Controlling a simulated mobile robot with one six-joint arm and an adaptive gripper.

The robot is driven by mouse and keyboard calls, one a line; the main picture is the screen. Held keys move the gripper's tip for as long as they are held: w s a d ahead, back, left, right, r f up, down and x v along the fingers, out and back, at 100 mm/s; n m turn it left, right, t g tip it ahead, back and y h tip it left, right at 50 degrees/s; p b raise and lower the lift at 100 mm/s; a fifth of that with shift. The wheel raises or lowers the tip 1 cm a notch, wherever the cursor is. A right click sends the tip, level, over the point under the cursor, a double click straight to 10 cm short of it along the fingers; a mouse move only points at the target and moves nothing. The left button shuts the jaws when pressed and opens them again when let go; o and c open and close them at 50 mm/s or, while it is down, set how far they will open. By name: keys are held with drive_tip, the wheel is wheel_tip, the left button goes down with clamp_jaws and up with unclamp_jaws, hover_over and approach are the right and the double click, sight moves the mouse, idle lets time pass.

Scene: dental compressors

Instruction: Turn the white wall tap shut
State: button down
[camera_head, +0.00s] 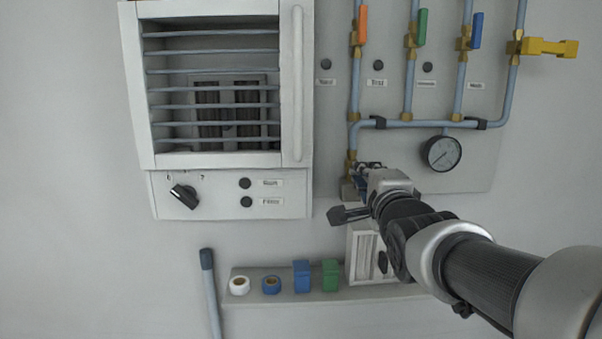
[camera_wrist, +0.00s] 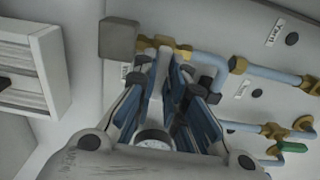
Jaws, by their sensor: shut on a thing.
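The white wall tap sits at the lower end of the left pipe, and its brass body (camera_head: 351,168) shows in the head view just left of my gripper (camera_head: 368,180). In the wrist view its white lever (camera_wrist: 158,78) lies between the fingers of my gripper (camera_wrist: 172,85), below the brass fitting (camera_wrist: 160,45). My gripper is shut on the lever, a blue-padded finger on each side. The lever points right from the pipe, along the wall. In the head view my gripper hides most of the lever.
A gauge (camera_head: 441,153) is right of my gripper. Orange (camera_head: 362,25), green (camera_head: 422,27) and blue (camera_head: 477,30) taps and a yellow one (camera_head: 550,47) are above. A barred cabinet (camera_head: 160,165) is left. A shelf (camera_head: 320,296) with small items and a louvred box (camera_head: 362,255) is below.

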drive_tip(key=c, duration=1.6)
unclamp_jaws()
drive_tip(key=shift+c, duration=0.2)
drive_tip(key=s, duration=1.2)
